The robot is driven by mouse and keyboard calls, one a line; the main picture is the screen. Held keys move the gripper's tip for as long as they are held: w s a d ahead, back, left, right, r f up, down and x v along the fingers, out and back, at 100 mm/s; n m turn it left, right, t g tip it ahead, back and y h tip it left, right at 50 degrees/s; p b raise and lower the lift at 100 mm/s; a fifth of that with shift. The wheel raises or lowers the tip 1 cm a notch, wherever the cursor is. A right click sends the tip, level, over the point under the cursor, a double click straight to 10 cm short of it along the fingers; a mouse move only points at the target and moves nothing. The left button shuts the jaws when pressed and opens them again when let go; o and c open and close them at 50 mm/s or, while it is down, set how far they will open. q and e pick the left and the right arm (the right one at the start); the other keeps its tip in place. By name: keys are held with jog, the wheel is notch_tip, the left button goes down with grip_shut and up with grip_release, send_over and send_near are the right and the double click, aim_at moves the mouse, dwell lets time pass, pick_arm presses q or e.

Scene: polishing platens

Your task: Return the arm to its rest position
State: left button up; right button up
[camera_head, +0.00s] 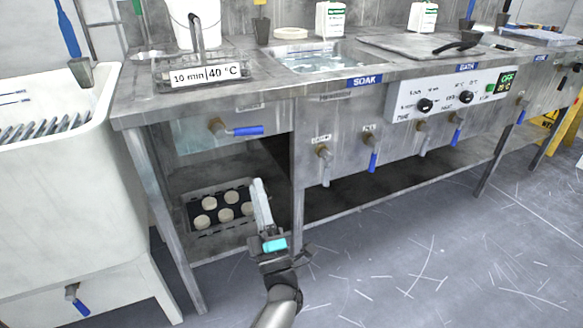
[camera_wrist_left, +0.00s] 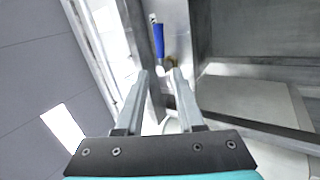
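My left gripper (camera_head: 257,182) is in front of the steel bench, just right of the lower shelf's black rack (camera_head: 213,222) with several pale round pieces. In the left wrist view its two grey fingers (camera_wrist_left: 161,73) are apart, with nothing held between them. A blue-handled valve (camera_wrist_left: 158,42) shows beyond the fingertips, apart from them. My left arm comes up from the bottom edge of the head view. My right gripper is not in view.
The steel bench (camera_head: 290,90) has blue-handled valves (camera_head: 240,130) along its front and a leg (camera_head: 160,220) left of the rack. A white tub (camera_head: 60,190) stands at the left. The grey floor (camera_head: 430,260) at the right is clear.

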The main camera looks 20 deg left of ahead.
pick_arm(q)
jog(key=shift+d, duration=0.1)
